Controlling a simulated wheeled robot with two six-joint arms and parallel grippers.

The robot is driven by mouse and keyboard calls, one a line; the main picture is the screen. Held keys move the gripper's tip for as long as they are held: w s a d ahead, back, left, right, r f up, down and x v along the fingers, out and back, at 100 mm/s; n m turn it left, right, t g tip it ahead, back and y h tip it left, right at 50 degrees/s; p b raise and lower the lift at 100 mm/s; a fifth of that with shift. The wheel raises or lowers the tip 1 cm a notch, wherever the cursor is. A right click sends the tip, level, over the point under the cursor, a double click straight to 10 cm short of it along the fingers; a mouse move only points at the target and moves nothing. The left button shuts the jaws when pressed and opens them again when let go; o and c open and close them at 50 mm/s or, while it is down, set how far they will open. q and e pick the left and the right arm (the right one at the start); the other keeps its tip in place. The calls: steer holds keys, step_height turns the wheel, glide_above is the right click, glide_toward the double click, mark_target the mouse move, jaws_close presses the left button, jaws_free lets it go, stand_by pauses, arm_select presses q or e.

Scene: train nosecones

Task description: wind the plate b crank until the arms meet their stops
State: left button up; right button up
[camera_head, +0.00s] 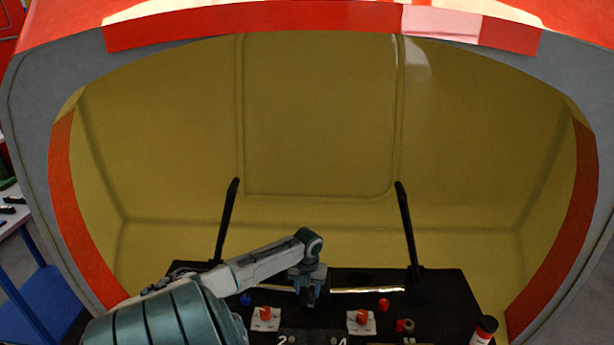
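Two black arms stand up from the dark deck (450,290), the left arm (228,218) and the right arm (406,225), both leaning slightly. Two pale plates with orange-red knobs or cranks sit at the front, the left plate (261,325) and the right plate (365,328). I cannot tell which is plate b. My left gripper (311,299) points down between and behind the two plates, apart from both knobs as seen here. Its fingers are too small and dark to tell open from shut. My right gripper is not in view.
The deck lies inside a yellow-walled nosecone (320,115) with a red and grey rim. A blue knob (245,299), a red knob (384,304) and a brownish ring (407,325) are nearby.

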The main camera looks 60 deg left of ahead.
arm_select(q)
step_height(320, 180, up, 8)
steer(key=b, duration=0.1)
steer(key=shift+r, duration=0.25)
stand_by(0.5)
